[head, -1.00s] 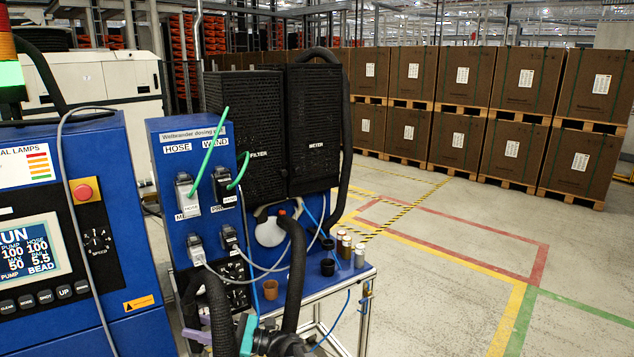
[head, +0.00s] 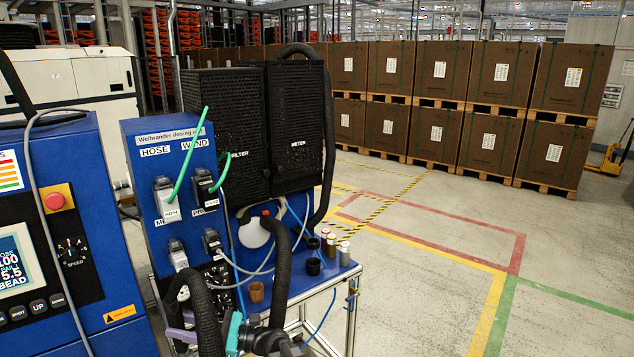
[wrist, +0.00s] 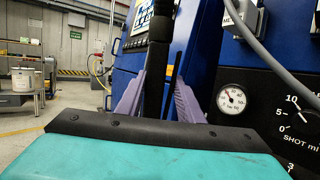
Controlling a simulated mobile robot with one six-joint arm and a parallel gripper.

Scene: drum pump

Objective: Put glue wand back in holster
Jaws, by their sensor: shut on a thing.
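My gripper (wrist: 160,80) has two purple fingers, one on each side of a black, upright rod-like glue wand (wrist: 158,45), and is shut on it. The wand's lower end is hidden behind the teal and black gripper body. In the head view my gripper (head: 180,340) is at the bottom edge, low in front of the blue dosing unit (head: 150,230). A thick black hose (head: 205,315) arches there and hides much of it. I cannot make out the holster in either view.
Small jars (head: 327,243) and a brown cup (head: 256,292) stand on the blue shelf (head: 325,274). Another black hose (head: 280,265) hangs in front. Open floor (head: 420,220) lies to the right, before stacked boxes (head: 485,80).

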